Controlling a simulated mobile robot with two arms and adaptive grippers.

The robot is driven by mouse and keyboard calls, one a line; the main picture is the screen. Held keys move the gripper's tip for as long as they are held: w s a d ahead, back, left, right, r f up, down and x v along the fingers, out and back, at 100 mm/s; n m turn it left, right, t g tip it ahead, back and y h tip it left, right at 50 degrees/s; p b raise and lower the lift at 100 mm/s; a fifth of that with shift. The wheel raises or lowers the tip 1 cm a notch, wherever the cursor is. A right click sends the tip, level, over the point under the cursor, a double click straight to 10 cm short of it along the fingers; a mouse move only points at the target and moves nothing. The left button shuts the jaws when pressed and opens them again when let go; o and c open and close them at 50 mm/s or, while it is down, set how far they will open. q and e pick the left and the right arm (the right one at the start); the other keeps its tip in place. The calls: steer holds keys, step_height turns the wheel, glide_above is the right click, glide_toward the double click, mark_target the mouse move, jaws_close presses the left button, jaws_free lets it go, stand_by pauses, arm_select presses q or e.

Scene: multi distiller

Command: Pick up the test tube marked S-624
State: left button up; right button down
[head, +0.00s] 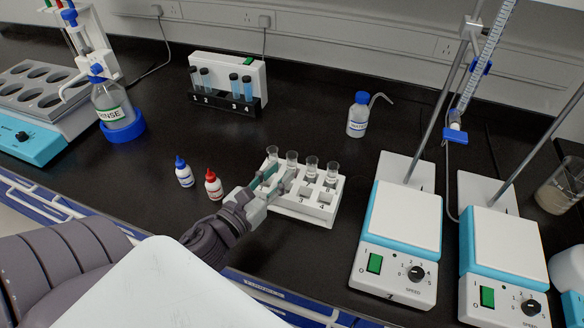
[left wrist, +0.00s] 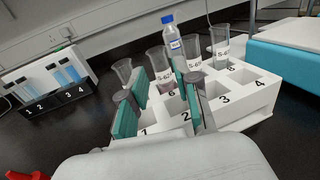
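Several clear test tubes (head: 311,165) stand in the back row of a white rack (head: 318,208). White labels beginning "S-6" show on some tubes (left wrist: 194,63) in the left wrist view. Their last digits are too small or covered, so I cannot tell which is S-624. My left gripper (head: 268,181) is at the rack's left end, low over the front row. Its teal-padded fingers (left wrist: 165,112) are apart, with nothing held between them. One tube (left wrist: 158,60) shows behind the gap, and the leftmost tube (left wrist: 122,70) is partly hidden by a finger. My right gripper is not in view.
Blue-capped (head: 184,172) and red-capped (head: 213,185) dropper bottles stand left of the rack. A wash bottle (head: 358,115) is behind it. Two stirrer hotplates (head: 401,215) (head: 503,245) stand to the right. A device with blue tubes (head: 228,80) is at the back.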

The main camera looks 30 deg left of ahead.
mark_target(289, 163)
arm_select(q)
steer(key=w+p, duration=0.1)
steer(key=w, duration=0.3)
steer(key=shift+w, duration=0.3)
steer(key=shift+s, duration=0.1)
steer(key=shift+c, duration=0.3)
jaws_close()
steer(key=shift+r, duration=0.1)
